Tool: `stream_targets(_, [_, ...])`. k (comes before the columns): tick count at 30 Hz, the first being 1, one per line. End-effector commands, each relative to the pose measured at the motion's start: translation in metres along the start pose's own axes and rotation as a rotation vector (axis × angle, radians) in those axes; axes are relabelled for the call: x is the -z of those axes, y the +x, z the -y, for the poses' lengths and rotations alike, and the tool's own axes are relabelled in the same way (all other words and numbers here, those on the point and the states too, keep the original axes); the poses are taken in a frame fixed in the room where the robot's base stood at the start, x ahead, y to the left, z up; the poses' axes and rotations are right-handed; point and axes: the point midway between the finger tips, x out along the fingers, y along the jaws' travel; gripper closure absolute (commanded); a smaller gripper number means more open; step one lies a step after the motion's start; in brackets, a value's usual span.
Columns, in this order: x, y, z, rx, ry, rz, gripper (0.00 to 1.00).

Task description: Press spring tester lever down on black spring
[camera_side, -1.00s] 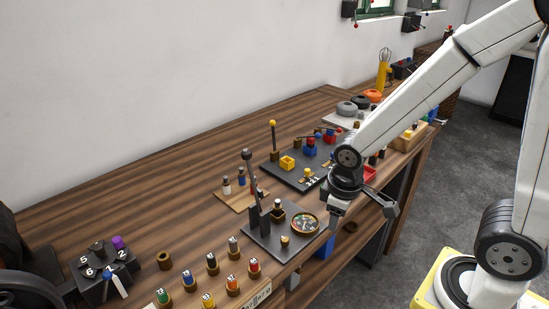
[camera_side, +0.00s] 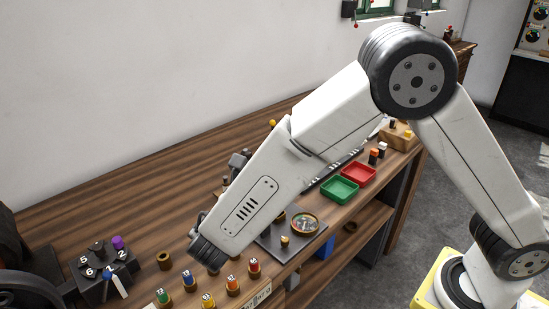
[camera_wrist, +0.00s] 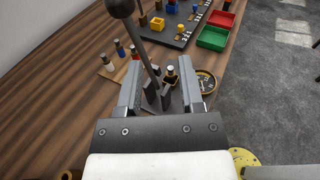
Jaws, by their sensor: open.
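The spring tester stands on a dark plate (camera_side: 297,249). In the wrist view its lever (camera_wrist: 143,45) rises as a grey rod with a black ball (camera_wrist: 122,8), leaning up and left from two dark posts. A small dark holder with a pale-topped piece (camera_wrist: 171,76) sits just right of the lever; I cannot make out the black spring itself. The round dial (camera_side: 305,223) is to its right, also in the wrist view (camera_wrist: 206,82). My gripper (camera_wrist: 161,62) is open, its fingers on either side of the lever in the picture; contact cannot be told. My forearm hides the lever in the side view.
Several numbered coloured pieces (camera_side: 232,286) stand along the front edge. A green tray (camera_side: 340,189) and a red tray (camera_side: 358,174) lie further back right. A dark numbered stand (camera_side: 105,272) is at left. Bare wood (camera_side: 130,215) is clear towards the wall.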

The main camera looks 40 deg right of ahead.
Motion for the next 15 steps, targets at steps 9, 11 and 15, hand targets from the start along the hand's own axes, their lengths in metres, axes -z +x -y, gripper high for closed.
stream_targets(9, [-0.011,-0.026,-0.02,-0.076,-0.045,0.142,0.52])
stream_targets(11, [-0.011,-0.026,-0.02,-0.076,-0.045,0.141,0.52])
stream_targets(15, [-0.011,-0.023,-0.02,-0.074,-0.044,0.14,0.52])
